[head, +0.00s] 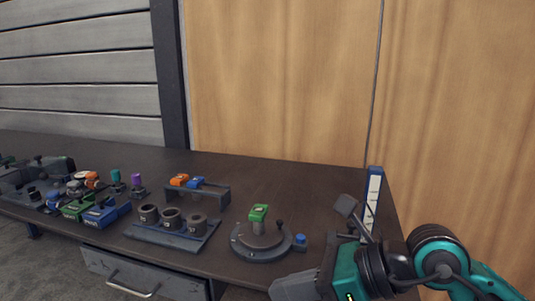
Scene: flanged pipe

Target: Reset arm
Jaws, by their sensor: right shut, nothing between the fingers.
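My right arm comes in from the lower right, teal and black. My right gripper (293,287) is at the bottom edge, partly cut off, in front of the table's front edge. It is shut and holds nothing. A round dark flanged fixture (262,248) with a green-topped post (258,213) stands on the table just beyond it, apart from it as far as I can see. My left gripper is not in view.
The dark table (240,176) has a drawer below. A plate with dark cups (171,219), a rack with orange and blue blocks (198,187), and several coloured parts (90,205) stand left. A white-blue upright strip (373,197) stands near the right edge. The back middle is clear.

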